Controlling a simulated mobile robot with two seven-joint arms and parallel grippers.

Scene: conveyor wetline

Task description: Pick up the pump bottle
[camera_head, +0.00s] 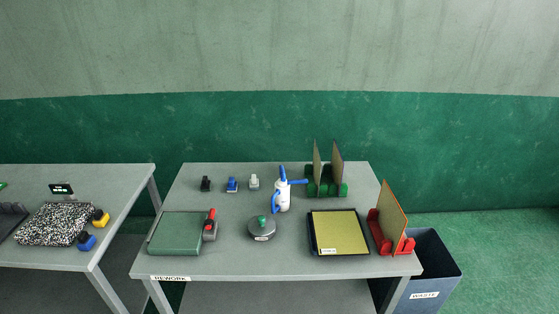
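A white bottle (283,201) with a blue top, a blue spout pointing right and a blue handle-like part at its lower left stands upright on the grey table labelled REWORK (215,275). It is near the middle of the table, and it is the thing that looks most like the pump bottle. Neither of my grippers shows in the head view, and nothing touches the bottle.
A round grey container (262,231) with a green knob stands in front of the bottle. A green holder (327,189) with upright boards is close behind right.

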